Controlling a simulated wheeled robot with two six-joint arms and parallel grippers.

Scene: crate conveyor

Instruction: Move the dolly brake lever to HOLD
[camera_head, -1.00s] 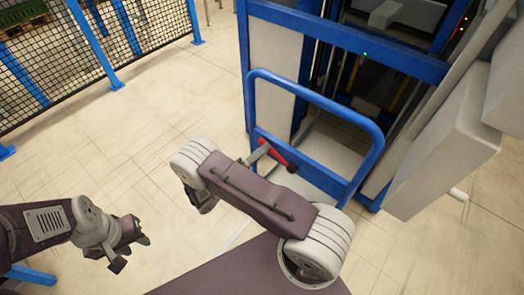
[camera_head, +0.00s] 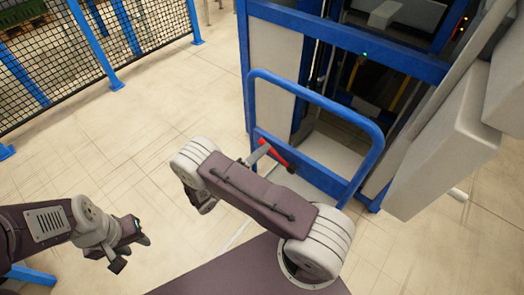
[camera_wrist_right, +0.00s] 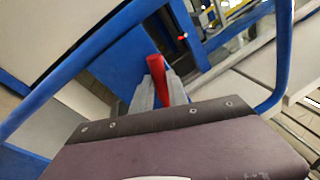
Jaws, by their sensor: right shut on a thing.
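The red brake lever (camera_head: 273,153) sits at the lower part of the dolly's blue handle frame (camera_head: 313,97). In the right wrist view the red lever (camera_wrist_right: 157,72) stands up between the grey fingers of my right gripper (camera_wrist_right: 158,93), which is shut on it. In the head view my right forearm covers most of that gripper. Any HOLD marking is not readable. My left gripper (camera_head: 130,240) hangs over the floor at the lower left, far from the lever; whether its fingers are apart is unclear.
A blue-framed machine (camera_head: 345,38) stands behind the dolly. A pale grey box-shaped part (camera_head: 440,165) juts out at the right. A black mesh fence (camera_head: 60,70) with blue posts runs along the upper left. The tiled floor (camera_head: 150,150) between is clear.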

